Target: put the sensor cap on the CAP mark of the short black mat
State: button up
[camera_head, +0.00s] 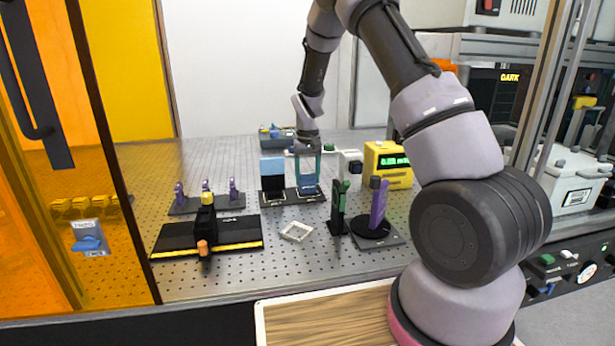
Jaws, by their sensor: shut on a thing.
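My gripper (308,146) is at the back middle of the perforated metal table, just above and behind a teal-framed stand. Its fingertips are small and mostly hidden there. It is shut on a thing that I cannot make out. I cannot pick out the sensor cap with certainty. No CAP mark is readable.
The teal-framed stand (319,170) and a light-blue plate (272,166) stand upright below my gripper. A white square frame (297,232) lies in front. A green stand (338,205), a purple stand (378,207) and a yellow meter (388,165) are to the right. An orange panel (60,220) bounds the left.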

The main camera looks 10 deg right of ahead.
jog(key=shift+f, duration=0.1)
jog(key=o, duration=1.1)
jog(key=shift+r, duration=3.5)
